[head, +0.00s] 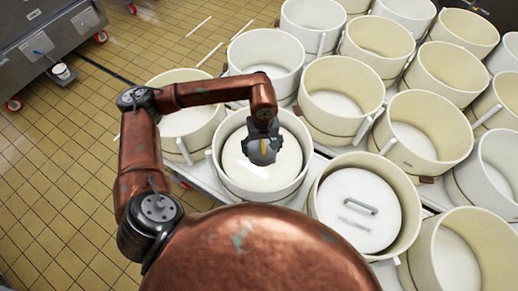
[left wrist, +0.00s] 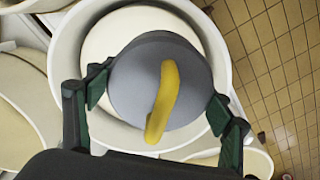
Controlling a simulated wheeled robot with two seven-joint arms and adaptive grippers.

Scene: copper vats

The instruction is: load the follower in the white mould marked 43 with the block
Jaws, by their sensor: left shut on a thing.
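My left gripper (head: 263,140) is shut on a grey round block (head: 259,157) with a curved yellow strip on top. In the left wrist view the block (left wrist: 137,85) sits between the two dark green fingers. It is over a white mould (head: 226,185) with a smooth cream disc (head: 243,174) inside. I cannot tell whether the block touches the disc. No number 43 can be read on any mould. A follower (head: 352,225), a white lid lettered FOLLOWER with a grey handle, lies in the mould to the right. My right gripper is out of view.
Several white and cream moulds, such as an empty one (head: 422,139), stand close together on a pale table to the right. Another mould (head: 193,128) stands just left of my gripper. A grey metal unit on wheels (head: 50,35) stands far left.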

